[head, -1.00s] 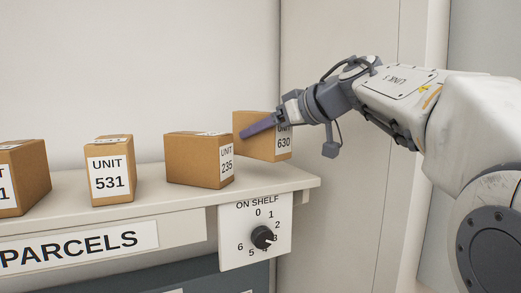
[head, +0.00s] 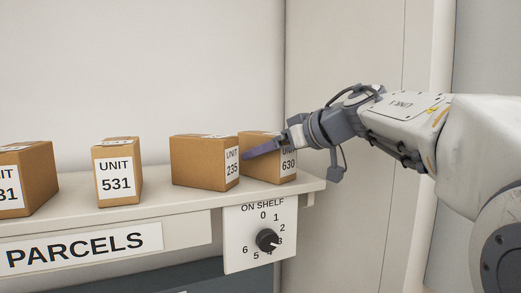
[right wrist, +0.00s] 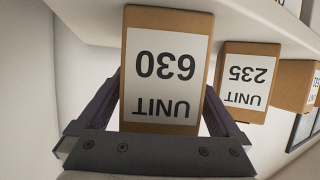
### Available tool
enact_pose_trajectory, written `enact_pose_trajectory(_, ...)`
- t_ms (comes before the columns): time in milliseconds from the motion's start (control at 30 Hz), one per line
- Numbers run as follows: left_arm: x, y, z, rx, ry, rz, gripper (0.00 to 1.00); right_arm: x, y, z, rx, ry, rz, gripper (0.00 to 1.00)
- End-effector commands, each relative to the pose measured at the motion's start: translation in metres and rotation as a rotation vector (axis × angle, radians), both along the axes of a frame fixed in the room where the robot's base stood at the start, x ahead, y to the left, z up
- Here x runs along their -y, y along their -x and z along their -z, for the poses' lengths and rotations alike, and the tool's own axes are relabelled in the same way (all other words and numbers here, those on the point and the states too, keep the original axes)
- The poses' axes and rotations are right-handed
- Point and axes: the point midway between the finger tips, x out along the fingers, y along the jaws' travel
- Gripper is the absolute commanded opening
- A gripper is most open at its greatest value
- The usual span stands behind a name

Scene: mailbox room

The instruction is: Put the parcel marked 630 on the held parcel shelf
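The parcel marked 630 (head: 262,147) is a brown box with a white label, upright at the right end of the held parcel shelf (head: 150,195). It looks at or very near the shelf top; contact cannot be told for certain. My left gripper is out of view.
Left of it stand the parcel marked 235 (head: 205,162), close by, then the parcel marked 531 (head: 117,170) and another parcel (head: 25,180) at the left edge. An ON SHELF dial (head: 267,240) hangs on the shelf front, its pointer near 3. A wall rises behind.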

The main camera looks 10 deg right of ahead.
Motion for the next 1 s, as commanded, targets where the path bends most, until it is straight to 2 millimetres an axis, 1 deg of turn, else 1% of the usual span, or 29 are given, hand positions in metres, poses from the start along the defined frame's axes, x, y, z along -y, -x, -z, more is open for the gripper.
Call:
enact_pose_trajectory(67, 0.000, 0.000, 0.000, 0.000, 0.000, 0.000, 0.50, 0.001, 0.001, -0.003, 0.001, 0.000, 0.001, 1.00)
enact_pose_trajectory(167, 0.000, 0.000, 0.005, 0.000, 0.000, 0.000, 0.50, 0.008, 0.010, -0.007, 0.005, 0.001, 0.003, 1.00)
enact_pose_trajectory(400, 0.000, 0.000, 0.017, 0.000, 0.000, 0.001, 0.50, 0.035, 0.050, -0.025, 0.003, 0.003, 0.007, 1.00)
enact_pose_trajectory(600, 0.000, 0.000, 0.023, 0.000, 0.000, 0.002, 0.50, 0.054, 0.078, -0.040, 0.002, 0.001, 0.005, 1.00)
enact_pose_trajectory(800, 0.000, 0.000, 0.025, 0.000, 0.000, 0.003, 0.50, 0.061, 0.091, -0.047, 0.000, 0.001, 0.000, 1.00)
enact_pose_trajectory(1000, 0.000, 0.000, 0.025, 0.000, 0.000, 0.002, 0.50, 0.061, 0.093, -0.048, -0.001, 0.001, -0.002, 1.00)
